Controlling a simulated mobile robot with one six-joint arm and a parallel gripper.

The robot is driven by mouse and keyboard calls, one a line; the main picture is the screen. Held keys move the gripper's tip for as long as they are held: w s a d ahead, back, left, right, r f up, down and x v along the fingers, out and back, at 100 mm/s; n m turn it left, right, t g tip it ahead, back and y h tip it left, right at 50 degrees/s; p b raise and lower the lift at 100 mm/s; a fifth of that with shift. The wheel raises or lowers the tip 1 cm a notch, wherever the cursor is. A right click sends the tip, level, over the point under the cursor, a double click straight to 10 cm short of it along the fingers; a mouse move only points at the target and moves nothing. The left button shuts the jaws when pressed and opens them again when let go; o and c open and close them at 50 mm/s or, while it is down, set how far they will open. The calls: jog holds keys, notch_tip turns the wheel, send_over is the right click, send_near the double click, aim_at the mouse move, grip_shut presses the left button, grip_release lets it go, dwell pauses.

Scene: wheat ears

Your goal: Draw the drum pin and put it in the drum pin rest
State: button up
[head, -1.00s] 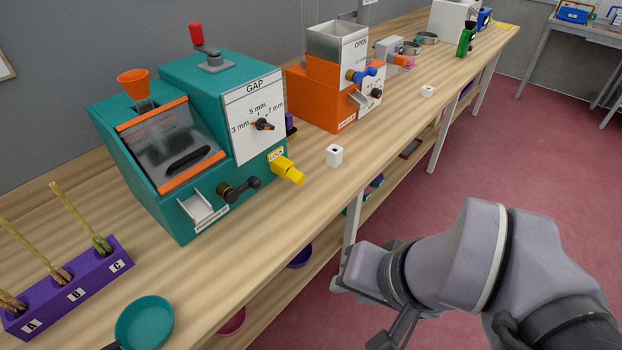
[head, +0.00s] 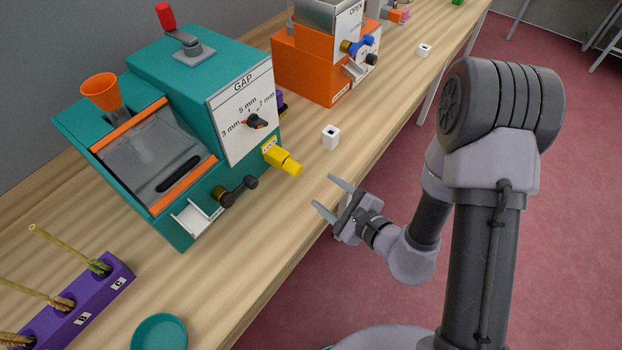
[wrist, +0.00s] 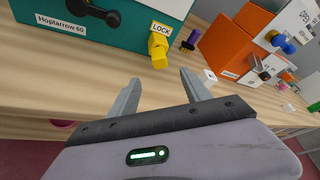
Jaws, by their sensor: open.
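The yellow drum pin (head: 285,161) sticks out of the teal machine's front beside the LOCK label; it also shows in the wrist view (wrist: 158,50). A small white block with a dark hole (head: 330,138), which looks like the drum pin rest, stands on the bench right of the pin. It is partly behind a finger in the wrist view (wrist: 209,76). My gripper (head: 324,192) is open and empty at the bench's front edge, apart from the pin and pointing toward the machine. In the wrist view its fingers (wrist: 160,80) stand below the pin.
The teal machine (head: 165,115) has a black crank (head: 236,190) left of the pin. An orange machine (head: 310,62) and a second white block (head: 424,50) stand farther back. A purple rack (head: 85,300) and teal dish (head: 159,332) are at lower left.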

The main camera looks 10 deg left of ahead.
aim_at(299, 171)
jog(key=f+b, duration=0.1)
jog(key=b, duration=0.2)
jog(key=w+a+f+b, duration=0.1)
jog(key=b, duration=0.2)
jog(key=shift+a+b, duration=0.2)
jog(key=shift+b, duration=0.2)
jog(key=b+x, duration=0.1)
jog(key=x, duration=0.2)
jog(key=b+x, duration=0.1)
jog(key=x, duration=0.3)
jog(key=r+b+x, duration=0.1)
jog(key=x, duration=0.3)
jog(key=shift+w+a, duration=0.2)
jog(key=shift+w, duration=0.05)
grip_shut()
jog(key=c, duration=0.8)
grip_release()
grip_shut()
jog(key=shift+s+d, duration=0.1)
jog(key=shift+d, duration=0.2)
